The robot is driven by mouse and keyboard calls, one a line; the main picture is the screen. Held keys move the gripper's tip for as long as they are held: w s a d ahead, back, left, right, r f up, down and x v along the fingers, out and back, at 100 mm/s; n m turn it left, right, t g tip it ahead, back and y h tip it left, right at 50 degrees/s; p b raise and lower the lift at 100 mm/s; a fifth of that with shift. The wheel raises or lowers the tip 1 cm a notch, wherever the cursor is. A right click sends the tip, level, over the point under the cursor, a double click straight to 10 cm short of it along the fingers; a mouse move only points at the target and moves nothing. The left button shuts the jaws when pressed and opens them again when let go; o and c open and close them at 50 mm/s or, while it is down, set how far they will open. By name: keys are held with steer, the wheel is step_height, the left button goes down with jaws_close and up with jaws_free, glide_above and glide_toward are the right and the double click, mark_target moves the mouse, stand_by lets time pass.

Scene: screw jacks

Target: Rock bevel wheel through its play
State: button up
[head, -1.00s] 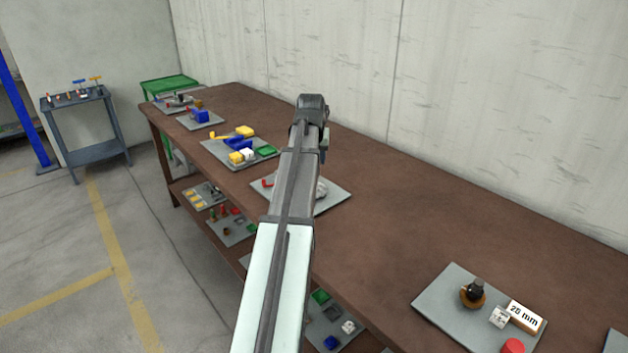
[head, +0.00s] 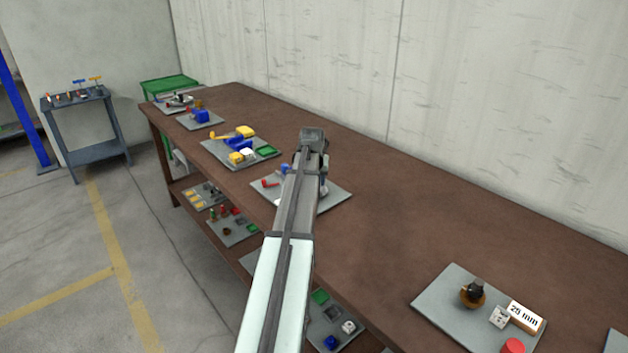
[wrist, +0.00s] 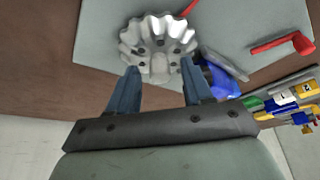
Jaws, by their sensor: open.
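The bevel wheel, a silver scalloped gear (wrist: 157,40), lies on a grey plate (wrist: 95,30) in the wrist view. My gripper (wrist: 158,75) is open, with its two blue-grey fingers apart at the wheel's near edge. Nothing is between the fingers except the wheel's near rim just ahead of them; I cannot tell whether they touch it. In the head view my arm hides most of the wheel, and the plate (head: 338,196) shows on both sides of the arm.
A red crank handle (wrist: 283,44) and a blue part (wrist: 220,82) lie right of the wheel. Other plates with coloured parts stand farther along the bench. A plate with a 20 mm block (head: 525,317) is at the near right. The bench between (head: 400,230) is clear.

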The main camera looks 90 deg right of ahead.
steer(key=shift+f, duration=0.1)
steer(key=shift+c, duration=0.4)
jaws_close()
steer(key=shift+n+t, duration=0.3)
steer(key=shift+n, duration=0.5)
steer(key=shift+o, duration=0.4)
jaws_free()
steer(key=v, duration=1.3)
steer(key=shift+r, duration=0.45)
